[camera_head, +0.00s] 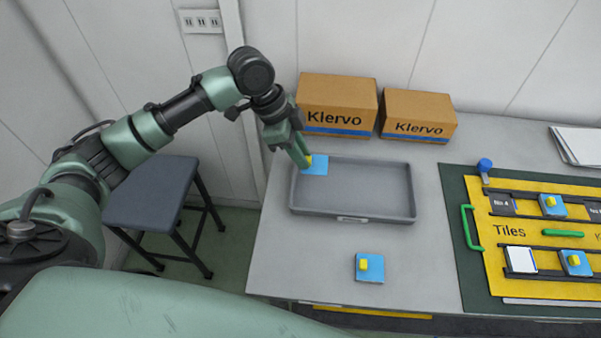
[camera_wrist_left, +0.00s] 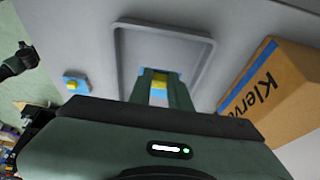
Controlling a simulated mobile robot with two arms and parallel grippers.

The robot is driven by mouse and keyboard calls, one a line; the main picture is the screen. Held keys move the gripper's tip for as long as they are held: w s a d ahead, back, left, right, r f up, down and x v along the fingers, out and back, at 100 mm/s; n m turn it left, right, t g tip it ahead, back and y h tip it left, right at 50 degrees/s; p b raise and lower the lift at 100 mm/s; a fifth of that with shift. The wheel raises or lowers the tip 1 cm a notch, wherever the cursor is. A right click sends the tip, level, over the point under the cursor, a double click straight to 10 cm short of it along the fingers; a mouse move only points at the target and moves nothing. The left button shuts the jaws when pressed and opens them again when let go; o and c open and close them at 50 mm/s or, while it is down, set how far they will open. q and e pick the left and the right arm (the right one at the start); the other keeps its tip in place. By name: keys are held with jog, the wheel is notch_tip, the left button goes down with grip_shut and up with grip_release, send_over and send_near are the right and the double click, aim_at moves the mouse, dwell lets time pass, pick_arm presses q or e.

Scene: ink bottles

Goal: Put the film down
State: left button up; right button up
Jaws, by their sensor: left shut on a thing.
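My left gripper (camera_head: 304,160) is shut on the yellow tab of a light blue square film (camera_head: 318,167). The film is at the back left corner of the grey tray (camera_head: 350,208); I cannot tell whether it touches the tray. In the left wrist view the fingers (camera_wrist_left: 158,90) hold the yellow tab, with the tray (camera_wrist_left: 203,38) beyond and only a little blue showing between them. A dark part at the left edge of that view may be my right arm or gripper, too small to read.
Another blue square with a yellow tab (camera_head: 369,268) lies in front of the tray. Two Klervo boxes (camera_head: 337,104) (camera_head: 418,115) stand behind it. A yellow Tiles board (camera_head: 510,250) on a green mat (camera_head: 455,190) lies at right. A stool (camera_head: 152,192) stands left of the table.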

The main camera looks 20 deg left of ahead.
aim_at(306, 186)
pick_arm(q)
notch_tip(306, 186, down, 3)
jog(key=shift+f, duration=1.05)
notch_tip(306, 186, down, 3)
jog(key=shift+f+p, duration=0.15)
jog(key=shift+p, duration=0.25)
pick_arm(e)
jog(key=shift+a+r, duration=0.5)
jog(key=shift+a, duration=0.25)
jog(key=shift+d, duration=0.1)
pick_arm(q)
jog(key=shift+f, duration=0.4)
pick_arm(e)
jog(key=shift+d+f, duration=0.1)
jog(key=shift+d, duration=0.15)
pick_arm(q)
jog(key=o, duration=0.8)
jog(key=shift+o, duration=0.2)
